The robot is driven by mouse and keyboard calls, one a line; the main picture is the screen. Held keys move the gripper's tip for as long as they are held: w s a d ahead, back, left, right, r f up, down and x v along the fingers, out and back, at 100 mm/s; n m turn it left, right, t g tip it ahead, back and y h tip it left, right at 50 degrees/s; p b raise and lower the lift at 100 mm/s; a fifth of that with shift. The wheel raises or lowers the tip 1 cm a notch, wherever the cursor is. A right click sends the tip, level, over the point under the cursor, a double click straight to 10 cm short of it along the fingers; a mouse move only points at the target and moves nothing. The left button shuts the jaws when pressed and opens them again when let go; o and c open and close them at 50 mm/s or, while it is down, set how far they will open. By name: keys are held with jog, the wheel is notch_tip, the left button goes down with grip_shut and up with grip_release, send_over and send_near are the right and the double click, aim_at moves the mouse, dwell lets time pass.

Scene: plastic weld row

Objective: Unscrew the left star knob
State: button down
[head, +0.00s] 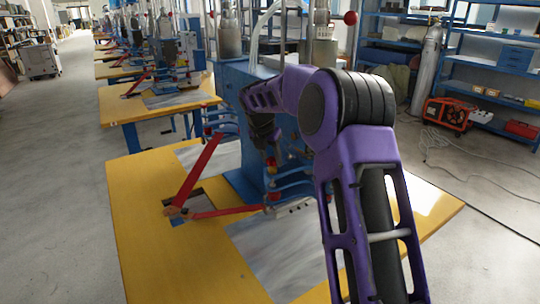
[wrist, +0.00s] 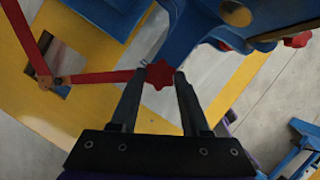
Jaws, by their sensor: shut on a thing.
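The left star knob (wrist: 159,75) is red and lobed, and in the wrist view it sits between my fingertips at the side of the blue machine. My gripper (wrist: 160,78) is shut on it, with one finger on each side. In the head view my gripper (head: 268,138) is a dark shape in front of the blue machine (head: 240,95), and I cannot make out the knob there.
Red bars (head: 200,168) meet at a joint over the yellow table (head: 135,225). Another red knob (wrist: 298,40) shows at the right in the wrist view. More worktables stand behind at left. A red-orange machine (head: 447,113) is on the floor at right.

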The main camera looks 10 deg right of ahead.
jog(key=n, duration=0.2)
jog(key=d+n+y, duration=0.1)
jog(key=n, duration=0.1)
jog(key=shift+r+n+t+y, duration=0.15)
jog(key=shift+n+t+y, duration=0.15)
jog(key=shift+n+t, duration=0.1)
jog(key=n, duration=0.2)
jog(key=n+y, duration=0.1)
jog(key=n, duration=0.1)
jog(key=shift+d+y, duration=0.1)
jog(key=shift+y, duration=0.2)
jog(key=shift+s+f+n, duration=0.1)
jog(key=shift+f+n, duration=0.2)
jog(key=shift+n, duration=0.1)
jog(key=shift+r+n+y, duration=0.2)
jog(key=shift+n+y, duration=0.1)
jog(key=shift+c, duration=2.1)
grip_release()
jog(key=shift+a, duration=0.2)
